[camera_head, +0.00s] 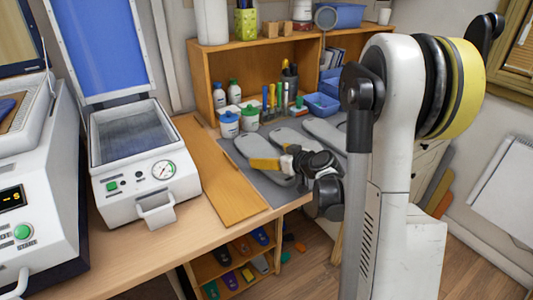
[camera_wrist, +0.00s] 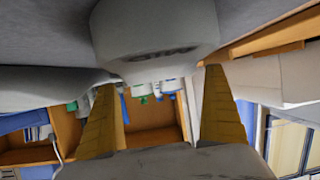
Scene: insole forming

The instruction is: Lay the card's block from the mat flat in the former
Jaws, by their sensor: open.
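Several grey insole-shaped blocks lie on the dark grey mat (camera_head: 281,199) at the right of the bench; one is the left block (camera_head: 247,172), another the middle block (camera_head: 288,137). My gripper (camera_head: 265,163), with yellow fingers, is low over the mat at the left block. In the wrist view my gripper (camera_wrist: 160,82) is open, and the rounded end of a grey block (camera_wrist: 160,48) with unreadable dark print shows between and beyond the fingertips. I cannot tell whether they touch it. The former (camera_head: 128,190), a white machine with a gauge, stands open, its blue lid (camera_head: 103,45) raised. I cannot identify the card.
A wooden board (camera_head: 214,172) lies between former and mat. Lidded pots (camera_head: 229,125), bottles, upright tools and blue bins (camera_head: 321,104) stand behind the mat by a wooden shelf (camera_head: 205,75). A white machine with a lit display (camera_head: 38,200) is at far left.

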